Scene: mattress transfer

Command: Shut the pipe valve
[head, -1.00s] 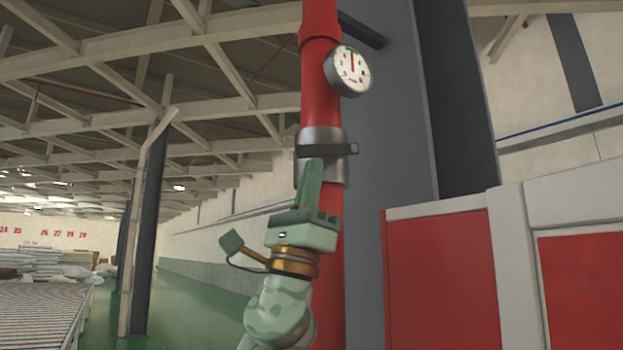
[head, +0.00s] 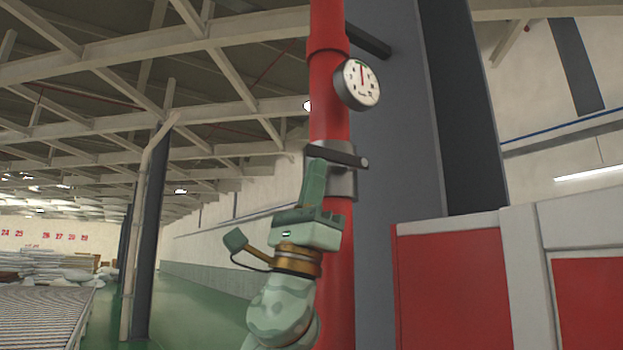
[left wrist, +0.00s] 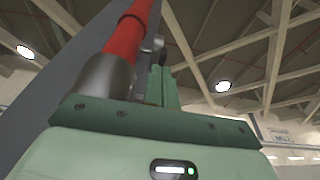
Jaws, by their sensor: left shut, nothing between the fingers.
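The red vertical pipe (head: 329,110) stands in the middle of the head view, with a round white gauge (head: 361,84) on its upper part. Below the gauge sits the valve, a silver collar (head: 343,184) with a dark lever handle (head: 337,155) lying nearly crosswise over the pipe. My left gripper (head: 314,180) is shut and empty, pointing up just below the handle's left part; I cannot tell whether it touches. In the left wrist view the shut fingers (left wrist: 162,86) stand beside the silver collar (left wrist: 106,76) and the red pipe (left wrist: 130,35). My right gripper is not in view.
A grey column (head: 395,170) stands right behind the pipe. Red and white panels (head: 450,280) fill the lower right. A roller conveyor (head: 40,315) lies at far left, with stacked mattresses (head: 50,265) behind. Green floor (head: 200,310) between is open.

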